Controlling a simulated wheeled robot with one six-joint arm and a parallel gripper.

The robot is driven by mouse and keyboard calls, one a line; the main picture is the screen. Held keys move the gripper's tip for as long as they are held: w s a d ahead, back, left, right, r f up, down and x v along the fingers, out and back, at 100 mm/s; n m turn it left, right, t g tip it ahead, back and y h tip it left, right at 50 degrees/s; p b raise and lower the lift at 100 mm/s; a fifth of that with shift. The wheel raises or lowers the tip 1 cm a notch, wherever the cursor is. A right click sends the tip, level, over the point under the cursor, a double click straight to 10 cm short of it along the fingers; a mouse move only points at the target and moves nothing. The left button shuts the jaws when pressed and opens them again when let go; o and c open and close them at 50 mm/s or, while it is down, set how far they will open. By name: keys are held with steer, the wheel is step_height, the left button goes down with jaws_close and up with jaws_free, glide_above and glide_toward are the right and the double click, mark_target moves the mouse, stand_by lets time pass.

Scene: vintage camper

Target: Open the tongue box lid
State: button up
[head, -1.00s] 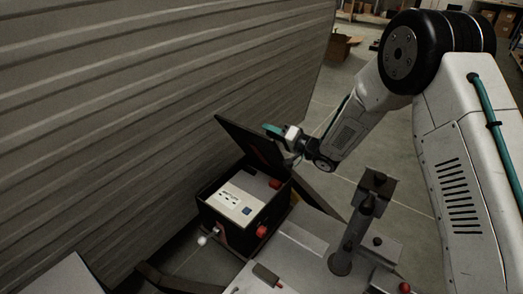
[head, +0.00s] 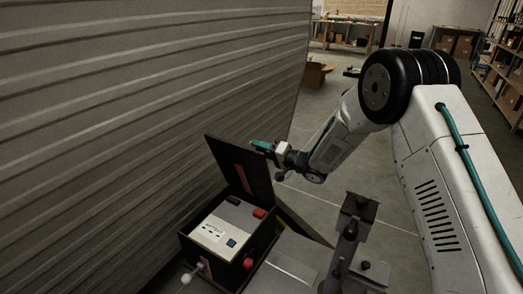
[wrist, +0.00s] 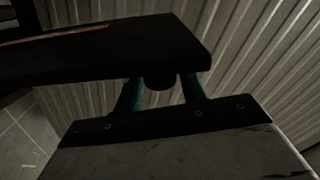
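The tongue box (head: 196,246) is a black box on the trailer's tongue. Its black lid (head: 237,165), with a reddish strip on the inner face, stands raised and nearly upright at the back. A white panel with sockets shows inside. My gripper (head: 262,146) is at the lid's upper right edge. In the wrist view the lid (wrist: 150,52) crosses in front of the teal fingers of my gripper (wrist: 163,85). The fingers stand apart, with a dark rounded part between them. Their tips are hidden behind the lid, and contact cannot be told for sure.
The ribbed trailer wall (head: 130,110) rises close behind and left of the box. A jack post with a dark bracket (head: 350,225) stands to the right. Red knobs (head: 249,264) sit on the box. Open floor and shelves (head: 508,75) lie farther back.

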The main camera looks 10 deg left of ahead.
steer(key=shift+o, duration=0.3)
steer(key=shift+d, duration=0.1)
steer(key=v, duration=0.7)
steer(key=shift+s+d, duration=0.25)
steer(key=shift+d, duration=0.05)
